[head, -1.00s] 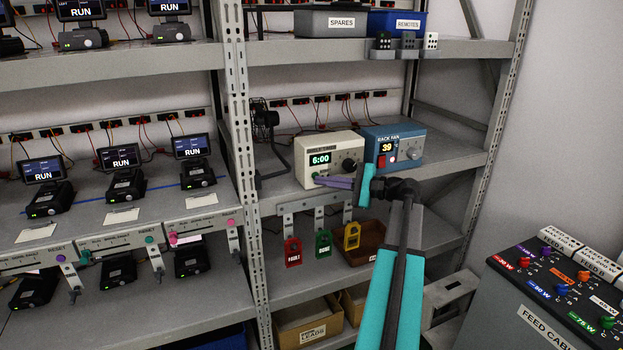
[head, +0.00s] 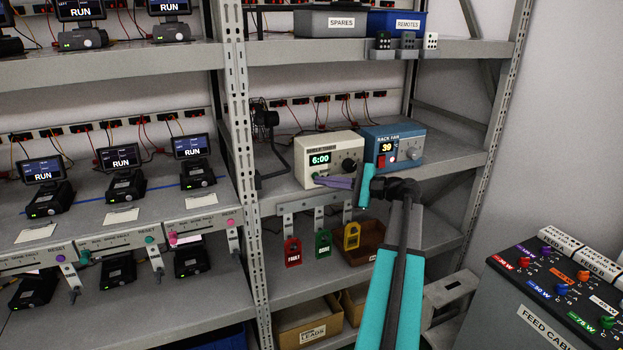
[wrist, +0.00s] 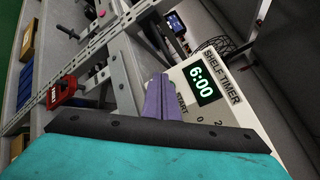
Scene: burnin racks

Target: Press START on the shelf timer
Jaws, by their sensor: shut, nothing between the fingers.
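The shelf timer (head: 329,150) is a cream box on the middle shelf of the right rack, with a green 6:00 display and a dark knob. My gripper (head: 318,180) has purple fingers, shut and empty, with the tips at the lower left of the timer's front face. In the wrist view the fingers (wrist: 158,84) lie over the START button area. The button is hidden behind them, and I cannot tell whether the tips touch it.
The blue rack fan box (head: 393,146), reading 39, stands right of the timer. A black fan (head: 265,118) stands to its left. A rack post (head: 236,130) stands further left.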

